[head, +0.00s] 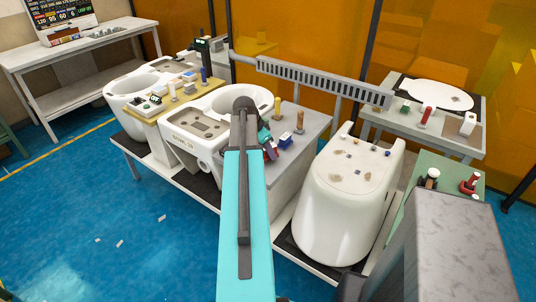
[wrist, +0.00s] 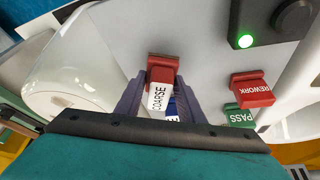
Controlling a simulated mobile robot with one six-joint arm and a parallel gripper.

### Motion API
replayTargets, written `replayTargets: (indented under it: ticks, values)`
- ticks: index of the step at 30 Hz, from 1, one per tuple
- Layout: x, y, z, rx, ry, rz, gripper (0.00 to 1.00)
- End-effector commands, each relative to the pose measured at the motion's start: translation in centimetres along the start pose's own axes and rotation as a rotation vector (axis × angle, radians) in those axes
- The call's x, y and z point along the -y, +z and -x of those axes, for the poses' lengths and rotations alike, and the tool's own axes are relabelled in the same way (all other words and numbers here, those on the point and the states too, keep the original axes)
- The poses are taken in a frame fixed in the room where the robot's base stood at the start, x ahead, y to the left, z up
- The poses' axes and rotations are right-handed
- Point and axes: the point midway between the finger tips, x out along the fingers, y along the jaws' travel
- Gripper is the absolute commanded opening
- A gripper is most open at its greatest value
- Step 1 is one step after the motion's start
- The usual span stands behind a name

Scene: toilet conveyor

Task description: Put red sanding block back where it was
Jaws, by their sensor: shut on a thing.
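The red sanding block (wrist: 162,77), with a white label reading COARSE, is between the two purple fingers of my gripper (wrist: 160,90) in the wrist view. The fingers are shut on it. A blue block (wrist: 173,106) with a partly hidden white label shows just behind it, between the fingers; I cannot tell whether they touch. In the head view my gripper (head: 268,145) is over the grey bench top (head: 312,124), right of the middle toilet, largely hidden by my arm. The blue block (head: 285,141) is just to its right there.
In the wrist view, a red REWORK stamp (wrist: 253,88) and a green PASS stamp (wrist: 239,115) stand to the right. A dark box with a lit green lamp (wrist: 245,41) is above them. A white toilet (head: 345,205) stands right of the bench in the head view.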

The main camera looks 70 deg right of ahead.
Motion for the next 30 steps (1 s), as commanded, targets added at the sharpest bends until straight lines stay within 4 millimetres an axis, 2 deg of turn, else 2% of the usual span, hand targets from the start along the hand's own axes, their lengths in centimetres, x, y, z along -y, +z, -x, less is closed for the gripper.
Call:
replayTargets:
  ticks: [9,23,24,27,30]
  values:
    - [0.0,0.8,-1.9,0.000,0.000,0.001,0.11]
    - [0.0,0.9,-2.3,-0.001,-0.001,0.000,0.11]
    - [0.0,0.9,-2.2,0.000,0.000,0.000,0.40]
    - [0.0,0.9,-2.2,0.000,0.000,0.000,0.54]
    - [0.0,0.9,-2.2,0.000,0.000,0.000,0.54]
